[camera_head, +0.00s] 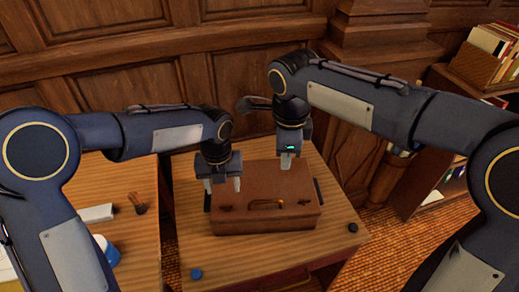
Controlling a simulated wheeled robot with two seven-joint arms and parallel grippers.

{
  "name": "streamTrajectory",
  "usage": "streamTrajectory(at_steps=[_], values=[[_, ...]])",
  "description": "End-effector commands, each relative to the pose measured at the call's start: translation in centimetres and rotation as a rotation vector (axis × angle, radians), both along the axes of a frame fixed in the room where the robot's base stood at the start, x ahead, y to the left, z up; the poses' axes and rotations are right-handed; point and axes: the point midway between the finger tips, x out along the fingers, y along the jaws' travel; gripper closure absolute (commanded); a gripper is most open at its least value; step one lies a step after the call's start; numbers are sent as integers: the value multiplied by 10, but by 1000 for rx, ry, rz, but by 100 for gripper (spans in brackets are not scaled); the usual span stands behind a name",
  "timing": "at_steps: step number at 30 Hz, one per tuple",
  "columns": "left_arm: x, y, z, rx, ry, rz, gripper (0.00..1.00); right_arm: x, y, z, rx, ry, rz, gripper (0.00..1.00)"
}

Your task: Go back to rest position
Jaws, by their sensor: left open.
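My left gripper (222,190) points down at the left end of a brown case (265,222), its two pale fingertips apart. It looks open, with nothing seen between the fingers. My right gripper (286,162) points down over the back right part of the case. It is seen edge-on, so its finger gap does not show. A small green light shows on its body. Whether either gripper touches the case is unclear. The case lies closed, with its handle (268,204) towards the front.
The case lies on a wooden table (220,255). A blue round piece (196,274) and a black knob-like piece (352,228) lie near its front edge. A second table at left holds a white block (97,213) and a brush-like thing (138,203). Bookshelves (435,185) stand at right.

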Motion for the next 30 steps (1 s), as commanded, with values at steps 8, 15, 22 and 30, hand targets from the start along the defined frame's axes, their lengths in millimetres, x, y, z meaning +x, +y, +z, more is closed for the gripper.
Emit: streamTrajectory(at_steps=[8, 15, 22, 30], values=[[-10, 19, 18, -27, -19, 194, 44, -11, -21, 3, 29, -6, 89, 67], [-73, 87, 70, -193, -37, 1121, 44, -73, -89, 4, 119, -109, 535, 67], [-153, 127, 90, -448, 96, 2117, 44, -147, -125, -14, 71, -326, 997, 67], [-214, 132, 83, -713, 441, 2922, 44, -201, -130, -43, -128, -512, 1372, 67]])
